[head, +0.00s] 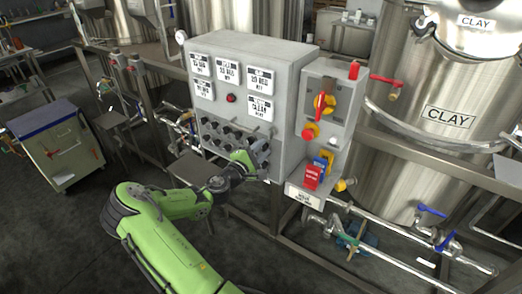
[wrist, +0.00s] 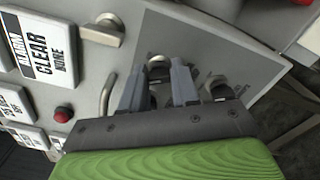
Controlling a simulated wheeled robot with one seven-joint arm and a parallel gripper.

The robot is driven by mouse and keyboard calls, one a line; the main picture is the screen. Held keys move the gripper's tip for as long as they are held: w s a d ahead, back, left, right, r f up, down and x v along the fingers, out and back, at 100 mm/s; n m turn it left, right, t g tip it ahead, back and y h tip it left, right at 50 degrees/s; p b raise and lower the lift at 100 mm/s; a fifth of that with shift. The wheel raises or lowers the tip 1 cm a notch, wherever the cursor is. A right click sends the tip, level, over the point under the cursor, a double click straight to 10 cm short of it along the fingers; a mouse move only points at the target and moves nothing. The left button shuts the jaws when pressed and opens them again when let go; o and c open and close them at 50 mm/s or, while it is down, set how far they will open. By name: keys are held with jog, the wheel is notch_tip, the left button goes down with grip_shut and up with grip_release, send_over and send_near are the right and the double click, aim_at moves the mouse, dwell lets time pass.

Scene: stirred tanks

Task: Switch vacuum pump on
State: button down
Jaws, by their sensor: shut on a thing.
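A grey control cabinet (head: 238,96) stands in the middle of the head view, with several dark rotary knobs (head: 215,127) low on its front. My gripper (head: 252,157) is at the lower right of this knob field. In the wrist view, my gripper (wrist: 157,78) has its two grey fingers on either side of a dark knob (wrist: 158,66) with a pale collar, shut on it. The fingers hide part of the knob. Another dark knob (wrist: 221,91) is just right of the fingers. I cannot read which knob is the vacuum pump's.
A metal handle (wrist: 103,33) juts from the panel left of the fingers. A red button (wrist: 63,114) and label plates sit further left. A side box with a red-yellow switch (head: 324,105) adjoins the cabinet; a red-handled valve (head: 388,82) and steel tanks (head: 425,115) are right.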

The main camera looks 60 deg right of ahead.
jog(key=shift+f+m+b, duration=0.15)
jog(key=shift+m+b, duration=0.15)
jog(key=m+b, duration=0.5)
jog(key=shift+f+m+b, duration=0.25)
jog(key=shift+m+b, duration=0.15)
jog(key=m+b, duration=0.3)
jog(key=shift+r+m+b, duration=0.1)
jog(key=shift+m+b, duration=1)
jog(key=shift+b, duration=0.3)
jog(key=c, duration=0.8)
grip_release()
jog(key=shift+r, duration=0.1)
jog(key=shift+c, duration=0.2)
jog(key=w+a+p, duration=0.2)
jog(key=a, duration=1.3)
jog(key=shift+w+a, duration=0.2)
jog(key=shift+a, duration=0.15)
